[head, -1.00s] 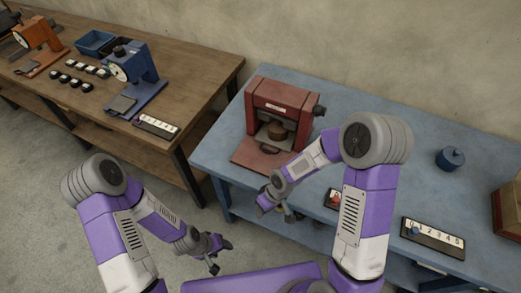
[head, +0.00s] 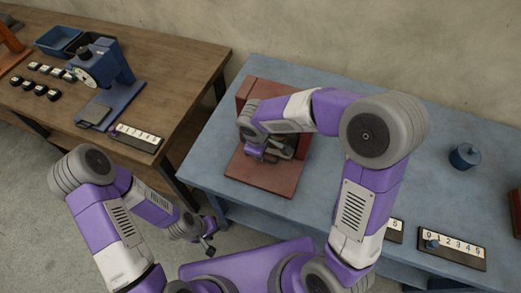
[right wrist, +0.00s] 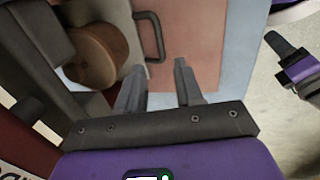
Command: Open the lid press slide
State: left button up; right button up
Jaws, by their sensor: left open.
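The red lid press (head: 258,86) stands on the blue table, its flat red front plate (head: 258,180) facing me. My right arm covers much of its middle in the head view. In the right wrist view, a dark loop handle (right wrist: 158,38) sits at the edge of a pale grey slide (right wrist: 119,15). A brown round piece (right wrist: 95,52) lies beside the handle. My right gripper (right wrist: 158,82) is open and empty, its fingertips a little short of the handle and apart from it. My left gripper (head: 209,238) is open and empty, away from the press.
A blue lidded pot (head: 464,157) and a numbered strip (head: 451,246) are on the blue table (head: 408,190) at right. A wooden bench (head: 185,67) at left carries a blue machine (head: 118,78) and several small dark pieces. A gap separates bench and table.

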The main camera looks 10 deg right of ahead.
jog(key=f, duration=0.1)
jog(key=f+b, duration=0.1)
jog(key=f, duration=0.3)
jog(key=shift+w+d+f, duration=0.15)
jog(key=shift+w+d, duration=0.1)
jog(key=shift+d, duration=0.05)
grip_shut()
dwell(1.1)
